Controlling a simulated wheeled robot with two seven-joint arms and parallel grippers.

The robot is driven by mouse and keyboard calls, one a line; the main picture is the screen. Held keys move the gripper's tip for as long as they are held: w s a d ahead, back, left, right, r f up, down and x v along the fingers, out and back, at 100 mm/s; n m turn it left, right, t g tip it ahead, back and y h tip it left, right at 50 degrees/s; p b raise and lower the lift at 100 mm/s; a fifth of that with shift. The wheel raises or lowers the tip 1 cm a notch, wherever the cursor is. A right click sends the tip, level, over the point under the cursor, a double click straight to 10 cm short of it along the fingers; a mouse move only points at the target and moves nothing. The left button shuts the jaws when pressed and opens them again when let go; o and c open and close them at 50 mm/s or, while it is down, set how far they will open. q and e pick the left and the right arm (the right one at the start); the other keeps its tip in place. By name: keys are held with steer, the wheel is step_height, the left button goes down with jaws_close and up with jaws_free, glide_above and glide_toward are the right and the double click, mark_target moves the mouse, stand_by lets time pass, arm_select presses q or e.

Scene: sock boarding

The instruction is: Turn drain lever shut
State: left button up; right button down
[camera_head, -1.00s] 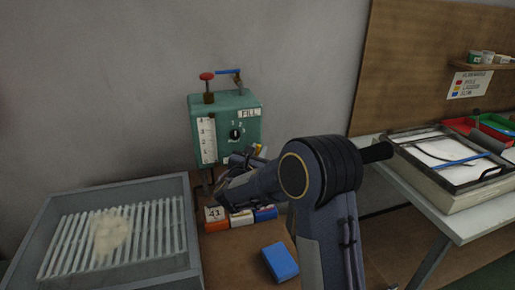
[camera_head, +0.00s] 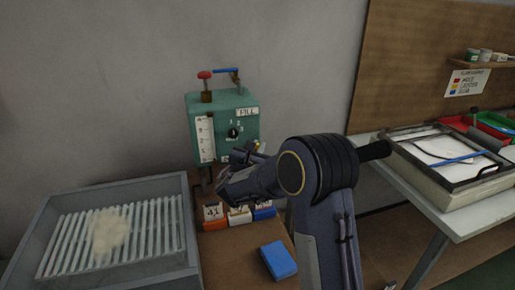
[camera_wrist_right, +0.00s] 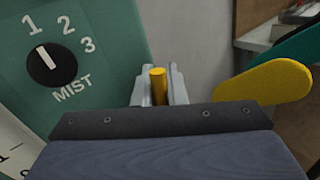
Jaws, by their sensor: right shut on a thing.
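The green control box (camera_head: 222,128) stands against the wall with a FILL label, a gauge and a black dial (camera_head: 234,132). In the right wrist view the dial (camera_wrist_right: 51,63) is beside the MIST label. My right gripper (camera_head: 245,153) is at the box's lower right. In the right wrist view, its fingers (camera_wrist_right: 158,90) are shut on a yellow pin (camera_wrist_right: 158,82). A rounded yellow paddle (camera_wrist_right: 265,83) shows to the right of the fingers. Whether pin and paddle are one lever is hidden behind the gripper. My left gripper is not in view.
A grey tray with a slatted rack (camera_head: 110,235) stands at the left. Orange, white and blue blocks (camera_head: 240,215) sit below the box. A blue block (camera_head: 279,260) lies nearer. A framed white tray (camera_head: 440,160) is on the right table. A red knob (camera_head: 205,75) tops the box.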

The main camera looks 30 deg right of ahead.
steer(key=d+f+m+g+y+b, duration=0.1)
steer(key=d+f+m+y+b, duration=0.2)
steer(key=f+m+y, duration=0.3)
steer(key=shift+s+m+y, duration=0.4)
steer(key=shift+m+y, duration=1.4)
steer(key=shift+m, duration=0.3)
steer(key=shift+f, duration=0.1)
steer(key=c, duration=1.7)
jaws_free()
steer(key=shift+c, duration=0.2)
steer(key=shift+s, duration=0.1)
steer(key=v, duration=0.7)
steer(key=shift+s+r, duration=0.2)
steer(key=shift+r, duration=0.1)
